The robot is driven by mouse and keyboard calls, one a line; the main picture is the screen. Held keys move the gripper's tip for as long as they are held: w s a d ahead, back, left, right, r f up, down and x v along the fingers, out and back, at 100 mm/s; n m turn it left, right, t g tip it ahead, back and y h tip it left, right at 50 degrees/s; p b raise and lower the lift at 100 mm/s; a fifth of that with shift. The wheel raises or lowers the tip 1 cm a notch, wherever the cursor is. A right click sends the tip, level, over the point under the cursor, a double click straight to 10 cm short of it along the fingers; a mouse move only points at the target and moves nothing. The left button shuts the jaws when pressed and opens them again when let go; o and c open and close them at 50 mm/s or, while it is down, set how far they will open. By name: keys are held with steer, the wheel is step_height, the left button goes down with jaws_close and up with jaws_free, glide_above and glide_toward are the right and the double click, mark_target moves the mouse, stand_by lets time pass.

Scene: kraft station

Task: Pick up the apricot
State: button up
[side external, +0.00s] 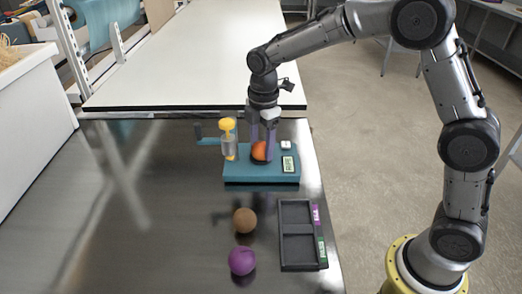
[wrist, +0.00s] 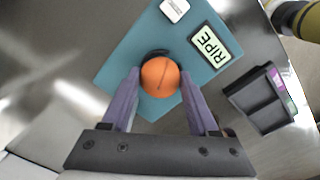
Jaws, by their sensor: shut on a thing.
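The apricot (side external: 259,150) is an orange ball on the teal tester block (side external: 262,179), in a dark ring-shaped seat. In the wrist view the apricot (wrist: 160,76) sits between the two purple fingers. My gripper (side external: 262,152) points down over the block, with its fingers closed on either side of the apricot. In the wrist view my gripper (wrist: 158,88) reaches in from the bottom. The display (wrist: 210,46) on the block reads RIPE. The underside of the apricot is hidden, so I cannot tell whether it still touches the seat.
A yellow-topped plunger (side external: 228,138) stands at the block's left. A brown ball (side external: 245,221) and a purple ball (side external: 242,261) lie on the dark metal table. A black two-compartment tray (side external: 297,236) with purple and green labels is at the right edge. The table's left side is clear.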

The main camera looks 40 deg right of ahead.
jaws_close()
steer(key=shift+r, duration=0.1)
